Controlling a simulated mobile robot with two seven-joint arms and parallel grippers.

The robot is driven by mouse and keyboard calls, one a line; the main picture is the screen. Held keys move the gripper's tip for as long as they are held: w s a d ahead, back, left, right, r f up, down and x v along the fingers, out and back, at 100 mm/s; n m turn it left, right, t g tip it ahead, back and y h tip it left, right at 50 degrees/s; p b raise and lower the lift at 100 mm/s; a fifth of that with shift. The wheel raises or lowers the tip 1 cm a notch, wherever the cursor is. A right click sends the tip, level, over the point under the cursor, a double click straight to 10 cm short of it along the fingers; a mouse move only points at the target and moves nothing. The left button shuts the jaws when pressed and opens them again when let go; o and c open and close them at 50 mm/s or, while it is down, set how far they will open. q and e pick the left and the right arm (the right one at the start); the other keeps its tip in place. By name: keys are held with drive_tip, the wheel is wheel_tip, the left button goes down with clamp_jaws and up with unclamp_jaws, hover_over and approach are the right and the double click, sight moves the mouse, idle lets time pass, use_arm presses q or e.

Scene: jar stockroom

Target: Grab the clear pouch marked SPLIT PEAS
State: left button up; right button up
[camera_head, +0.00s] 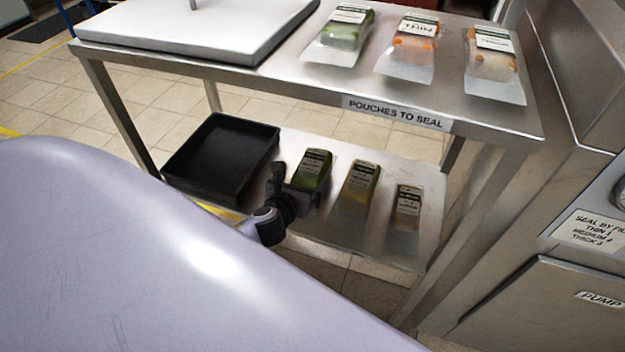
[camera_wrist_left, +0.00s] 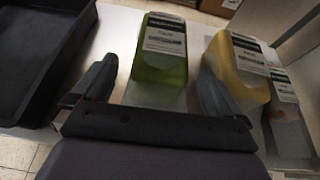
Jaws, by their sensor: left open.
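The lower shelf holds a green-filled clear pouch (camera_head: 315,168) with a black-and-white label, which also shows in the left wrist view (camera_wrist_left: 160,68). Beside it lie a yellow-filled pouch (camera_head: 357,187) and a smaller tan one (camera_head: 406,209). Their label words are too small or blurred to read, so I cannot confirm which says SPLIT PEAS. My left gripper (camera_head: 297,186) is open at the near end of the green pouch. In the left wrist view, the fingers (camera_wrist_left: 156,88) stand to either side of that pouch, the right one close to the yellow pouch. My right gripper is not in view.
A black tray (camera_head: 221,158) stands left of the pouches on the lower shelf (camera_head: 430,236). The steel upper shelf (camera_head: 300,95), labelled POUCHES TO SEAL, holds three more pouches and a white slab (camera_head: 200,28). Table legs flank the lower shelf. A steel machine stands at right.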

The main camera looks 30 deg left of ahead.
sight(307, 176)
use_arm(q)
drive_tip(key=shift+b+x, duration=0.3)
drive_tip(key=shift+x, duration=0.6)
drive_tip(key=b+x, duration=0.2)
drive_tip(key=x, duration=0.2)
drive_tip(key=shift+w+d+f, duration=0.1)
drive_tip(key=shift+d+f, duration=0.05)
drive_tip(key=shift+f, duration=0.05)
drive_tip(key=shift+w, duration=0.25)
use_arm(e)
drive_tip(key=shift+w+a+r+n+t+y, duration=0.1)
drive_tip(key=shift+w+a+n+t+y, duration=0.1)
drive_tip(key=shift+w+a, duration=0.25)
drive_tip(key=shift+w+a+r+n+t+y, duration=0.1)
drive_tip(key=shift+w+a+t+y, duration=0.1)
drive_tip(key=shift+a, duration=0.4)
use_arm(q)
drive_tip(key=c, duration=1)
drive_tip(key=shift+r, duration=0.15)
drive_tip(key=shift+c, duration=0.5)
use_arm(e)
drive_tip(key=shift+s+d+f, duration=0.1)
